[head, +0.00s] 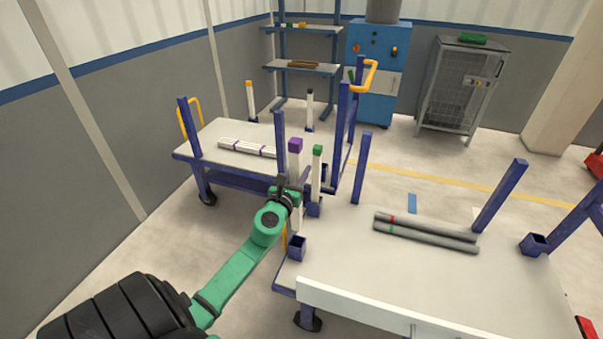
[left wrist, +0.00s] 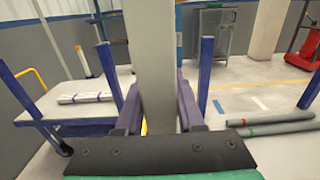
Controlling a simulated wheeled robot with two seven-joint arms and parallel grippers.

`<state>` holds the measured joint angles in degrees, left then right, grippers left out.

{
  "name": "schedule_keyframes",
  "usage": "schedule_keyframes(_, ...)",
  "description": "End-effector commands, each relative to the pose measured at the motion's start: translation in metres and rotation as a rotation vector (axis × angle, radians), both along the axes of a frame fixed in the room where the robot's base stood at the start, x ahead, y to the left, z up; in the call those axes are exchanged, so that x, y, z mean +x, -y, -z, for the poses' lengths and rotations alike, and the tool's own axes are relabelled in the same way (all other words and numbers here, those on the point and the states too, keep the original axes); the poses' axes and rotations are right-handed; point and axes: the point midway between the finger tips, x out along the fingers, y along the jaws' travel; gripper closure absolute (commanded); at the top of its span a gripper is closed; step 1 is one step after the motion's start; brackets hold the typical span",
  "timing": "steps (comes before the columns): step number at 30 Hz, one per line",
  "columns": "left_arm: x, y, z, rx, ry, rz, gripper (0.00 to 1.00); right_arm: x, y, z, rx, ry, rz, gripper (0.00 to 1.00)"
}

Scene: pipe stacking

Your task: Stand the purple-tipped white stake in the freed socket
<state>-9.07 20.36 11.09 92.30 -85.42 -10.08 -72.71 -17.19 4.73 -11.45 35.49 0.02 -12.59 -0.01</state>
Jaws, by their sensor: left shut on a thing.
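The white stake with the purple tip (head: 295,146) is upright in my left gripper (head: 288,190), which is shut on its middle. The stake also fills the middle of the left wrist view (left wrist: 153,60), between the fingers of my left gripper (left wrist: 160,102); its ends are out of that view. In the head view its lower part shows below the gripper, over an empty blue socket (head: 297,248) at the table's left corner. Whether its foot touches the socket I cannot tell. My right gripper is not in view.
A green-tipped white stake (head: 316,172) stands in a socket close behind the held stake. Two grey pipes (head: 430,230) lie on the near cart (head: 350,270). White pipes (head: 247,147) lie on the far cart (head: 215,140). Blue posts (head: 361,170) rise nearby.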

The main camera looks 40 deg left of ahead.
Motion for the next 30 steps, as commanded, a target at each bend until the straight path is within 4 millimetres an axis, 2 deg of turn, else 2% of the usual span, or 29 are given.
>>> schedule_keyframes(3, 0.0, 0.0, 0.014, 0.0, 0.001, 0.0, 1.0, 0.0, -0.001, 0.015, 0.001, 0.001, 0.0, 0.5)
schedule_keyframes(20, 0.0, 0.0, 0.063, 0.0, 0.001, -0.001, 1.0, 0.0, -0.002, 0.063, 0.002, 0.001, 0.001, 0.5)
schedule_keyframes(30, 0.0, 0.001, 0.086, 0.001, 0.001, 0.0, 1.0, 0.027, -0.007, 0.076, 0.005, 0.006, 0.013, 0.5)
